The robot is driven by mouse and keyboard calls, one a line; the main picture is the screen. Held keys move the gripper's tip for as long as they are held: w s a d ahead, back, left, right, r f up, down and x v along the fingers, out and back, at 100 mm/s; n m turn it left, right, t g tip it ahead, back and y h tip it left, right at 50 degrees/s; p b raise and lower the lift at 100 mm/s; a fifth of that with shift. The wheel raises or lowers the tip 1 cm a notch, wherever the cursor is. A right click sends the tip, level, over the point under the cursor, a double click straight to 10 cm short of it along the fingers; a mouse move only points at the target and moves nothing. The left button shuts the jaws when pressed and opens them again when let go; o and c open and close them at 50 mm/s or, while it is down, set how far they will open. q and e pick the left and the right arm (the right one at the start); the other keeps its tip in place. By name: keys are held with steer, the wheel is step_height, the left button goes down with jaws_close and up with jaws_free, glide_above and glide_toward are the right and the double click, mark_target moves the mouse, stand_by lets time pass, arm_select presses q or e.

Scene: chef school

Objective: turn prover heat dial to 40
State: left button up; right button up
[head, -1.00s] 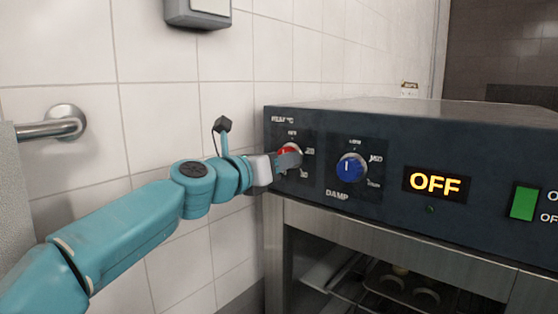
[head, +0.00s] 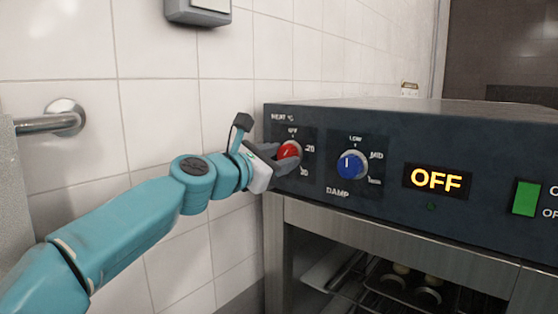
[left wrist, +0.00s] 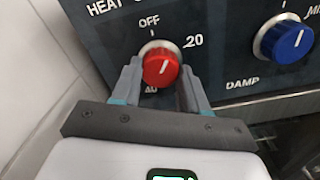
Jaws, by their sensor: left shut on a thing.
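The red heat dial (head: 289,149) is at the left end of the prover's dark front panel, under the HEAT label. It also shows in the left wrist view (left wrist: 161,66), where its white mark leans slightly right of straight up, between OFF and 20. The lower scale number is partly hidden. My left gripper (head: 283,159) is shut on the dial. In the left wrist view its two fingers (left wrist: 158,83) stand on either side of the dial. My right gripper is not in view.
A blue DAMP dial (head: 352,165) sits to the right of the red one. Further right are a lit OFF display (head: 437,181) and a green switch (head: 524,199). A tiled wall (head: 160,110) is close on the left. Trays show inside the cabinet below.

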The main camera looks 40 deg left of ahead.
arm_select(q)
steer(key=m+b, duration=0.1)
steer(key=m, duration=0.3)
steer(key=shift+m, duration=0.3)
steer(key=m+b, duration=0.1)
steer(key=m, duration=0.3)
steer(key=shift+m, duration=0.3)
steer(key=m+b, duration=0.2)
steer(key=m, duration=0.2)
steer(key=shift+m, duration=0.3)
steer(key=m+b, duration=0.1)
steer(key=m, duration=0.3)
steer(key=shift+f+b, duration=0.1)
steer(key=shift+b, duration=0.2)
steer(key=m+b, duration=0.1)
steer(key=m, duration=0.3)
steer(key=m+b, duration=0.1)
steer(key=m, duration=0.3)
steer(key=shift+m, duration=0.3)
steer(key=m+b, duration=0.1)
steer(key=m, duration=0.3)
steer(key=shift+m, duration=2.1)
